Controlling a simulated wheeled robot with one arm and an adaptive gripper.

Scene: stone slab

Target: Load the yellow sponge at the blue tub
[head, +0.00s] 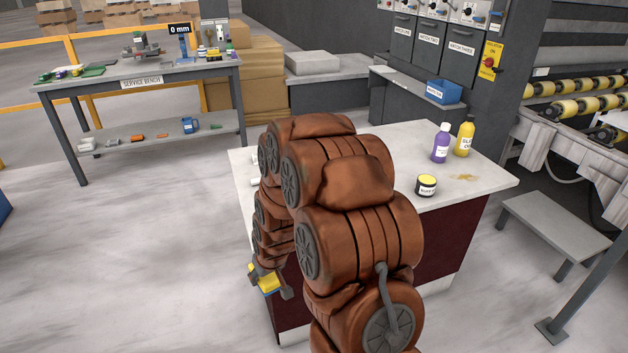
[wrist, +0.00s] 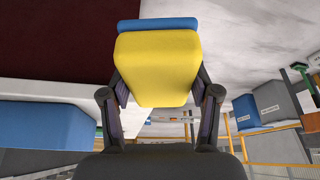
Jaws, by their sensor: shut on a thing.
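My gripper (head: 269,281) hangs low beside the left side of the stone-topped counter, clear of the floor. It is shut on the yellow sponge (head: 265,283), which has a blue layer along one face. In the wrist view the sponge (wrist: 157,68) sits between both fingers of my gripper (wrist: 160,92), its blue layer at the far end. A blue open bin (head: 444,91) with a white label stands on a grey ledge at the back right. A large blue box-shaped thing (wrist: 45,125) is at the left of the wrist view; I cannot tell which is the tub.
The counter (head: 490,178) holds a purple bottle (head: 441,143), a yellow bottle (head: 464,138) and a dark jar (head: 426,186). My arm hides part of it. A service bench (head: 140,82) stands at the back left. A blue edge (head: 4,208) shows far left. Floor between is clear.

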